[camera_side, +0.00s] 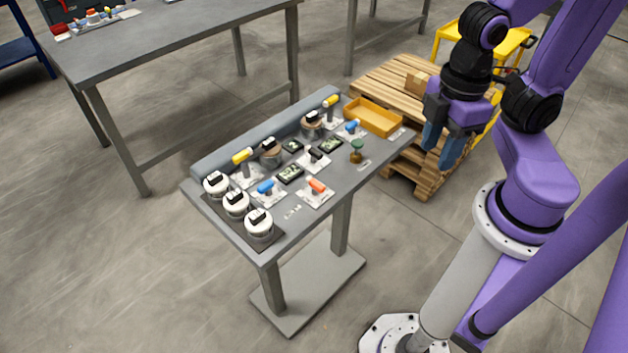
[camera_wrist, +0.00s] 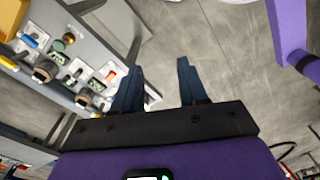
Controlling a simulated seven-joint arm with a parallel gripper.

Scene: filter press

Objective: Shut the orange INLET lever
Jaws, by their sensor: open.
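The orange lever (camera_side: 317,186) sits on a white plate near the front edge of the grey panel table, right of a blue-handled lever (camera_side: 266,186). The orange lever also shows in the wrist view (camera_wrist: 111,76), left of my fingers. Its lettering is too small to read, and I cannot tell whether it is at its open or shut setting. My gripper (camera_side: 440,150) is open and empty, with its blue fingers pointing down, in the air beyond the right end of the table. In the wrist view my gripper (camera_wrist: 159,68) has its fingers apart over bare floor, clear of the lever.
The panel table (camera_side: 238,230) also carries yellow-handled levers (camera_side: 242,156), another blue lever (camera_side: 351,126), a green-topped valve (camera_side: 356,147), several small displays and round white-based units (camera_side: 258,224). A yellow tray (camera_side: 373,117) and wooden pallets (camera_side: 405,172) stand at its right end.

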